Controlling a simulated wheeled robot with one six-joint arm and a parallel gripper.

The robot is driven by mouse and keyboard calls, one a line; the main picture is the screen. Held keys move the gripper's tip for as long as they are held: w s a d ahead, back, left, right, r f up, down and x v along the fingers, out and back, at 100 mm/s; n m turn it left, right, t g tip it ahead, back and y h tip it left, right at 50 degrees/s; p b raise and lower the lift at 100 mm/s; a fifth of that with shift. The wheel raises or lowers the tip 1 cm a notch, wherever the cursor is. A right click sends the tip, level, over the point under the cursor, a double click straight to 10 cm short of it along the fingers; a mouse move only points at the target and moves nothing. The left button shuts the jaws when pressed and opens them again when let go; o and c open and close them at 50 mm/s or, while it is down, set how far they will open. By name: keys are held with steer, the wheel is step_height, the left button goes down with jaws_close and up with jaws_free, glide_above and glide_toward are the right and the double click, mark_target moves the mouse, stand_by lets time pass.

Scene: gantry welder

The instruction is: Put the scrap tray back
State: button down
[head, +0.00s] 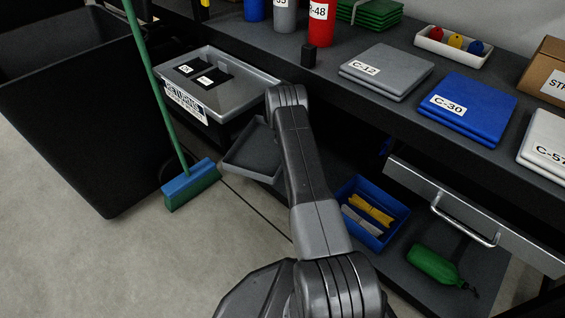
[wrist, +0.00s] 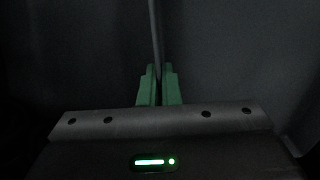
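A dark grey shallow tray (head: 253,152), which I take to be the scrap tray, shows just left of my arm in the head view, below the bench top and partly hidden by the arm. It looks tilted. My gripper (wrist: 158,82) shows in the wrist view with its green fingers close together on a thin upright dark edge, which looks like the tray's wall (wrist: 156,35). Dark surfaces lie on both sides of that edge. In the head view the gripper is hidden behind my arm.
A grey labelled bin (head: 240,81) stands left of the tray. A green-handled broom (head: 190,184) and a large black bin (head: 90,130) stand at left. A blue bin (head: 348,213), green bottle (head: 434,265) and open drawer (head: 470,217) are at right. Floor at left front is clear.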

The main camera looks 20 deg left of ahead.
step_height(320, 180, down, 7)
steer(key=shift+r+b, duration=0.1)
steer(key=shift+b, duration=0.95)
steer(key=c, duration=1.6)
jaws_free()
steer(key=shift+c, duration=0.2)
step_height(320, 180, up, 8)
steer(key=p, duration=0.3)
steer(key=shift+f, duration=0.25)
